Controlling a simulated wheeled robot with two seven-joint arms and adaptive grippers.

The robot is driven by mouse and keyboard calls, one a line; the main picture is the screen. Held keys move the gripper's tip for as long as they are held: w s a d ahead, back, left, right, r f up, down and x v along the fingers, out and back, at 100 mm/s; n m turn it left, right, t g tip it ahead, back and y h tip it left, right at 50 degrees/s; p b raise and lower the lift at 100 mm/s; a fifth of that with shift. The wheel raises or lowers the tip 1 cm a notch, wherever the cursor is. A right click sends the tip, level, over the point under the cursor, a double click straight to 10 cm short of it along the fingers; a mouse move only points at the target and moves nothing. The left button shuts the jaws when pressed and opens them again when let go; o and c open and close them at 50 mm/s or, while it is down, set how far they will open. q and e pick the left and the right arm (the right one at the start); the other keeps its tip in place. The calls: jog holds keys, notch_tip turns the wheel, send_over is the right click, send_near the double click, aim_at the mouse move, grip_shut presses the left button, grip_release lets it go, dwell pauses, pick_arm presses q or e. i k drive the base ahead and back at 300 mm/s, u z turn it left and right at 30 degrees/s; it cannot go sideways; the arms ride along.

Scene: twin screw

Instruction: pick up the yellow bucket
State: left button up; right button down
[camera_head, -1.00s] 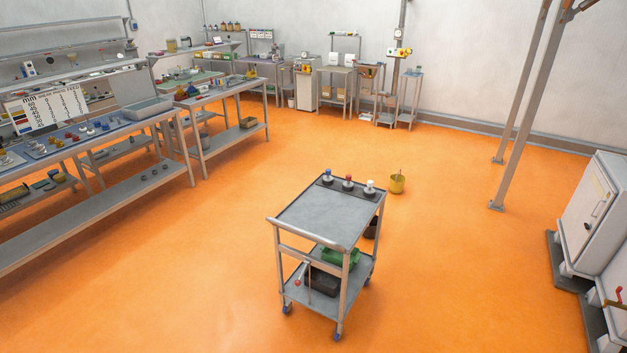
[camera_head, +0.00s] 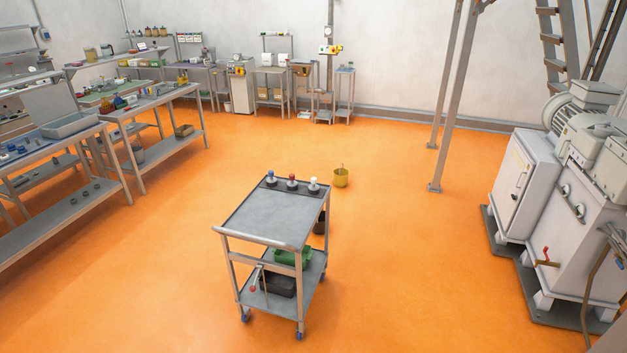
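The yellow bucket (camera_head: 341,178) stands upright on the orange floor, just beyond the far right corner of a grey cart. A thin stick or handle rises out of it. Nothing touches it in the head view. Neither of my grippers is in view.
The grey cart (camera_head: 268,216) stands in front of the bucket, with several small coloured-top items along its far edge. Workbenches (camera_head: 150,101) line the left. A steel post (camera_head: 452,100) and a large machine (camera_head: 572,190) stand at right. The floor between is clear.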

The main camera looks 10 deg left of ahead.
aim_at(341, 174)
jog(key=u, duration=1.6)
jog(key=i, duration=5)
jog(key=z, duration=2.15)
jog(key=i, duration=2.7)
